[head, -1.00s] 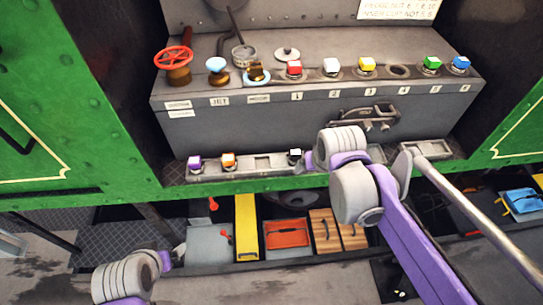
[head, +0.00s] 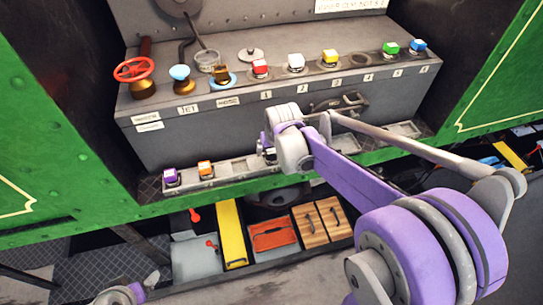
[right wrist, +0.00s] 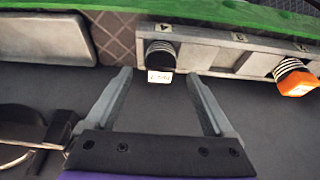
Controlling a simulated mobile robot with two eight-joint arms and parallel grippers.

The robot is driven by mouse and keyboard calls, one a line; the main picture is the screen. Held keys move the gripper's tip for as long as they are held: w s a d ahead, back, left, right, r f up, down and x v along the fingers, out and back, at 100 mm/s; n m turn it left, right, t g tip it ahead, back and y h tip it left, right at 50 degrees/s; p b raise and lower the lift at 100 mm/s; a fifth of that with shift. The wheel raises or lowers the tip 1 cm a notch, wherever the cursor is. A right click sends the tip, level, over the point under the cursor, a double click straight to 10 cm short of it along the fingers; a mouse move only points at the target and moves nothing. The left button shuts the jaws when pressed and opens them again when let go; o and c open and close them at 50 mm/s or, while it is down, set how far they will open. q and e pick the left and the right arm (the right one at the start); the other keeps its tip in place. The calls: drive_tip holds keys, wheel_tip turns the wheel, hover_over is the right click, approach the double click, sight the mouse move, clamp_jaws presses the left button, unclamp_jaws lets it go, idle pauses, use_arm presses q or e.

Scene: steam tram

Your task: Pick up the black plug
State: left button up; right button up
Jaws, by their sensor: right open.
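The black plug (head: 270,153) with a white top stands in the lower grey tray, partly hidden by my right arm in the head view. In the right wrist view the black plug (right wrist: 160,59) shows its ribbed dark body and pale labelled top, just beyond the gap between my fingers. My right gripper (right wrist: 160,80) is open and empty, one finger to each side of that gap. In the head view only the back of the right gripper shows, close to the plug. At the lower left only a piece of my left arm shows; its gripper is out of view.
An orange plug (head: 205,168) and a purple plug (head: 171,177) stand in the same tray (head: 232,171). Above is a grey box with a red valve wheel (head: 136,69), several coloured plugs and a latch handle. Drawers and a yellow box (head: 231,233) lie below.

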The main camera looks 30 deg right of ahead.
drive_tip(key=shift+x, duration=1.2)
clamp_jaws()
drive_tip(key=shift+r, duration=0.1)
